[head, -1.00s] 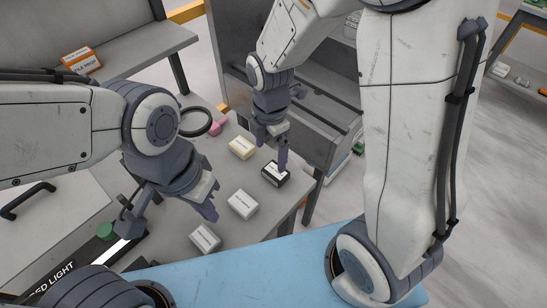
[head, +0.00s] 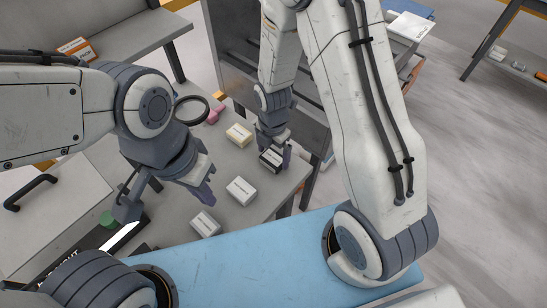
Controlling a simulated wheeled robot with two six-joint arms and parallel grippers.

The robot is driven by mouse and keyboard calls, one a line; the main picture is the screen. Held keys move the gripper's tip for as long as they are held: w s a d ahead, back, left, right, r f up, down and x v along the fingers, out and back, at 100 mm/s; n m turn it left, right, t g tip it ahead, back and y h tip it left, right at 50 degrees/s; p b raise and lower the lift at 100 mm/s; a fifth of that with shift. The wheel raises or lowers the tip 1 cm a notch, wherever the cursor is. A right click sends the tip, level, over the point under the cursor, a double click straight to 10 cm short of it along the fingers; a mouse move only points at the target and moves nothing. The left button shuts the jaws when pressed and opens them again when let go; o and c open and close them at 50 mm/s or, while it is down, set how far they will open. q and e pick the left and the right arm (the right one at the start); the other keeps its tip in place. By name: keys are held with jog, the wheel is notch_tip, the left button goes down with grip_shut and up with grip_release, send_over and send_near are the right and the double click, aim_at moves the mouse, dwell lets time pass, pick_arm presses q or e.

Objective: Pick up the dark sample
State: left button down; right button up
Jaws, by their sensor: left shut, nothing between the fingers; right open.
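The dark sample (head: 271,159) is a small black block with a pale label on top. It sits on the grey stone slab (head: 215,178) near its right edge. My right gripper (head: 273,157) is down at the sample, with its open fingers around or beside it; the exact contact cannot be told. One finger shows at the sample's right side. My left gripper (head: 207,192) is shut and empty, above the slab to the left of the white samples.
A cream sample (head: 239,135) and two white samples, one in the middle (head: 241,191) and one nearer (head: 205,224), stand on the slab. A black ring (head: 192,110) and a pink object (head: 215,115) lie at the back. A grey cabinet (head: 232,50) stands behind.

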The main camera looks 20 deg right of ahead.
jog(key=shift+f, duration=0.65)
jog(key=c, duration=1.3)
jog(key=shift+c, duration=0.4)
jog(key=shift+r, duration=0.1)
